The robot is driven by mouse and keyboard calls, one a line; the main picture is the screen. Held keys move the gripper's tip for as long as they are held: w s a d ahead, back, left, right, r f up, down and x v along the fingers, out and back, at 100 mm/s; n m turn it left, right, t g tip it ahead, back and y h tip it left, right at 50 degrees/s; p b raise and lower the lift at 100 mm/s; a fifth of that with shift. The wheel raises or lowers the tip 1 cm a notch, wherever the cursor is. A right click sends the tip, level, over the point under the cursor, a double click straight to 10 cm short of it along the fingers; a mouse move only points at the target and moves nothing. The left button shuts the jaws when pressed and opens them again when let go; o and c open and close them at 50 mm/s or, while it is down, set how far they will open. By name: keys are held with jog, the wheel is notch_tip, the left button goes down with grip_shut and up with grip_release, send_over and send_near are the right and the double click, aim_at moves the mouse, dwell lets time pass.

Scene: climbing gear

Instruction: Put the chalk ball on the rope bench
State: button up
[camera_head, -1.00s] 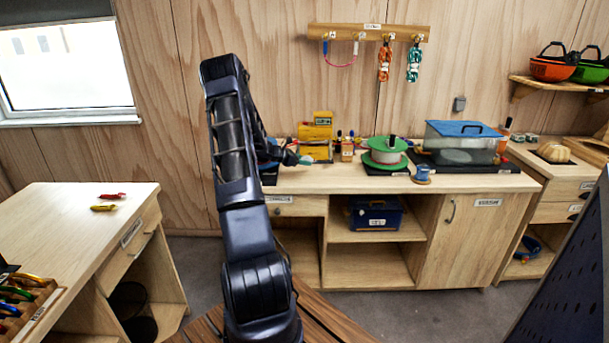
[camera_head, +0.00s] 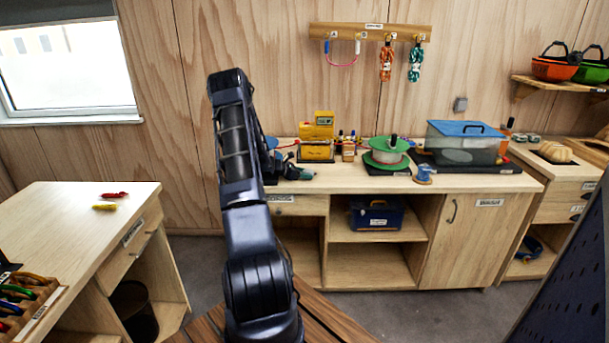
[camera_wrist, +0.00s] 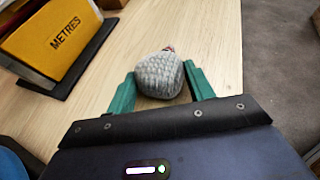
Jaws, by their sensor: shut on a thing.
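A grey-white, woven-looking chalk ball (camera_wrist: 158,75) sits between the green fingers of my gripper (camera_wrist: 160,88) in the wrist view. The fingers are shut on its two sides. In the head view my gripper (camera_head: 299,173) is low over the left part of the long wooden bench (camera_head: 345,181) at the back wall, which holds a green-and-white spool and is likely the rope bench. My arm and fingers hide the ball there. Pale wooden top shows around the ball in the wrist view; I cannot tell whether the ball touches it.
A yellow meter box (camera_head: 316,138) marked METRES (camera_wrist: 62,40) stands close by on a dark mat. The spool (camera_head: 386,153), a small blue reel (camera_head: 423,174) and a blue-lidded clear box (camera_head: 464,143) stand farther right. Bare bench top lies along the front edge.

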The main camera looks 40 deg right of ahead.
jog(key=o, duration=0.9)
jog(key=shift+f, duration=0.1)
jog(key=shift+o, duration=0.2)
jog(key=shift+w+a+r, duration=0.1)
jog(key=shift+a+r, duration=0.15)
jog(key=v, duration=1.1)
jog(key=shift+w+a+r, duration=0.1)
jog(key=shift+a, duration=0.15)
jog(key=s+a+r+m+t+y, duration=0.1)
jog(key=s+a+r+m+y, duration=0.15)
jog(key=a+r, duration=0.55)
jog(key=s+a+r+m+t+y, duration=0.2)
jog(key=s+a+r+m, duration=0.15)
jog(key=a+r, duration=0.5)
jog(key=s+a+r+m+t+y, duration=0.1)
jog(key=s+a+r+m+y, duration=0.15)
jog(key=a+r, duration=0.6)
jog(key=s+a+r+m+t+y, duration=0.2)
jog(key=s+a, duration=0.8)
jog(key=a, duration=0.4)
jog(key=s+a+r+m+t+y, duration=0.2)
jog(key=s+a+m+t+y, duration=0.1)
jog(key=s+a, duration=0.8)
jog(key=a, duration=0.2)
jog(key=shift+a+t, duration=0.3)
jog(key=shift+a, duration=0.1)
